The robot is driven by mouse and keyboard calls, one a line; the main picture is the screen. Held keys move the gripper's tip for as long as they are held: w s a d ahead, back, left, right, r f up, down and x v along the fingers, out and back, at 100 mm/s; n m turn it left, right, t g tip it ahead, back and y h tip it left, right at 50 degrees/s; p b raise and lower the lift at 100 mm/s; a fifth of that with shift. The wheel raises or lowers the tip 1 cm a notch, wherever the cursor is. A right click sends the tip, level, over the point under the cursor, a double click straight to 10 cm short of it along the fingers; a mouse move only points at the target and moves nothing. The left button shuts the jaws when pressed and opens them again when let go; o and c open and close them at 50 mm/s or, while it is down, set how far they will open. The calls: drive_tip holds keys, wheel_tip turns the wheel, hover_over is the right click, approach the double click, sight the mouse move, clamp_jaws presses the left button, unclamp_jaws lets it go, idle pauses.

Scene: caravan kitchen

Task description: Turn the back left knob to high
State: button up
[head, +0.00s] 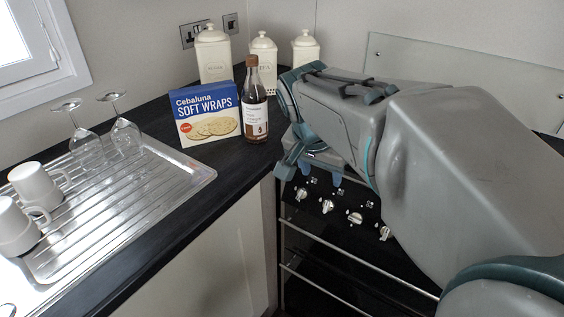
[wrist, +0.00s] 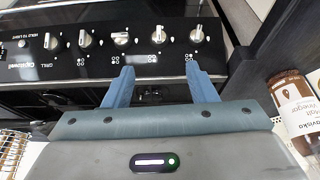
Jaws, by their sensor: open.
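The cooker's front panel (wrist: 140,55) is black with a row of several silver knobs. In the wrist view the rightmost knob (wrist: 197,35) and the second from the right (wrist: 159,34) have small dot symbols by them. The symbols are too small to tell which knob is the back left one. The head view shows some knobs (head: 327,206) below my gripper (head: 311,176). My gripper is open, and nothing shows between its blue fingers (wrist: 157,70). In the wrist view the fingertips lie just below the second knob from the right, with no visible contact.
A dark bottle (head: 255,105) and a wraps box (head: 208,116) stand on the counter left of my arm. The bottle also shows at the right of the wrist view (wrist: 299,110). Three jars stand behind. A metal drainer (head: 150,185) holds mugs and glasses. Rails run below the knobs.

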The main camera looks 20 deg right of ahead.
sight(328, 201)
drive_tip(key=shift+m, duration=0.3)
drive_tip(key=b+x, duration=0.1)
drive_tip(key=x, duration=0.9)
drive_tip(key=b+x, duration=0.1)
drive_tip(key=x, duration=0.3)
drive_tip(key=shift+w+d+f+b, duration=0.25)
drive_tip(key=shift+w+d+b, duration=0.05)
drive_tip(key=shift+d+b, duration=0.05)
drive_tip(key=c, duration=1)
